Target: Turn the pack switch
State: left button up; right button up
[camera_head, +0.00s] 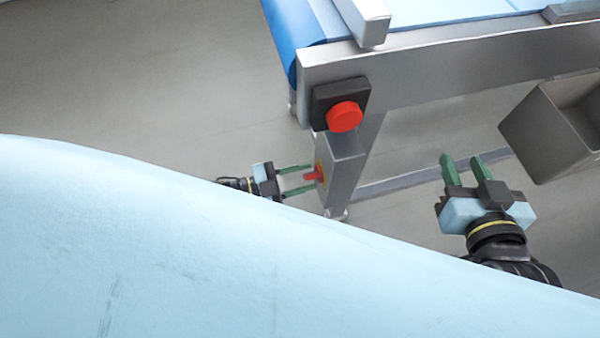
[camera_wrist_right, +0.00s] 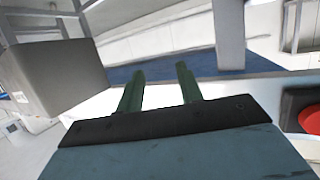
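The pack switch (camera_head: 314,174) is a small red handle on a yellow plate, on the side of a grey metal box (camera_head: 343,160) under the conveyor's corner. My left gripper (camera_head: 312,178) comes in from the left with its green fingers apart. Its fingertips reach up to the switch, with the red handle between them; I cannot tell if either finger touches it. My right gripper (camera_head: 462,166) is open and empty, below the conveyor at the right. Its green fingers also show in the right wrist view (camera_wrist_right: 158,88), with nothing between them.
A large red button (camera_head: 345,116) on a black housing sits just above the switch box; a red part shows in the right wrist view (camera_wrist_right: 300,110). The conveyor frame (camera_head: 440,70) spans the top right. A grey bin (camera_head: 535,140) hangs near my right gripper.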

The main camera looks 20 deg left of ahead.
pick_arm(q)
jog(key=shift+a, duration=0.1)
